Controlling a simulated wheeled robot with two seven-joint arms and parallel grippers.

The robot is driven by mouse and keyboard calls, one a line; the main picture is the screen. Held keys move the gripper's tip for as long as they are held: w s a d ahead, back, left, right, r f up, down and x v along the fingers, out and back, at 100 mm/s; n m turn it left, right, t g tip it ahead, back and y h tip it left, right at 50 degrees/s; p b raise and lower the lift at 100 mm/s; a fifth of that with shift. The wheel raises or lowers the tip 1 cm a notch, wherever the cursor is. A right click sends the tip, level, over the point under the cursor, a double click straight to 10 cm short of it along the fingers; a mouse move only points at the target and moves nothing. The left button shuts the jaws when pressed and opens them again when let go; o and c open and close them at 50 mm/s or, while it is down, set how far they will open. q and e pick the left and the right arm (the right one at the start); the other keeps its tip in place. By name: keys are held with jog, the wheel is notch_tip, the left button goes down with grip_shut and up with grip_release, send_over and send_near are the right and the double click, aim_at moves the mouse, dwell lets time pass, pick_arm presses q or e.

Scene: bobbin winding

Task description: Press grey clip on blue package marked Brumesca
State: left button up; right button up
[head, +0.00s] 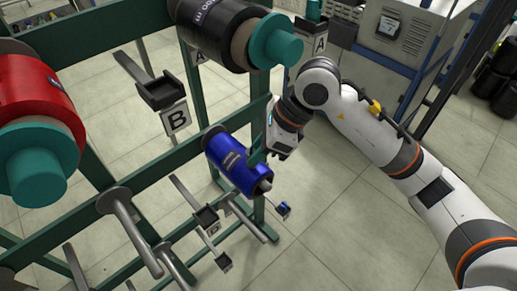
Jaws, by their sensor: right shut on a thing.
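The blue package (231,158) is a roll with small white lettering, too small to read for certain. My right gripper (278,154) is just right of the package's upper right side. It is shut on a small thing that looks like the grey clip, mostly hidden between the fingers. I cannot tell whether the clip touches the package. My left gripper is out of view.
A black roll (213,22) with a teal core hangs above, and a red roll (36,98) is at the left. The green rack (110,192) carries bare grey pegs (132,232) and a sign marked B (177,120). Open tiled floor (335,215) lies to the right.

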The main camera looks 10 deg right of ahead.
jog(key=shift+r+p, duration=1.3)
jog(key=shift+r, duration=1.25)
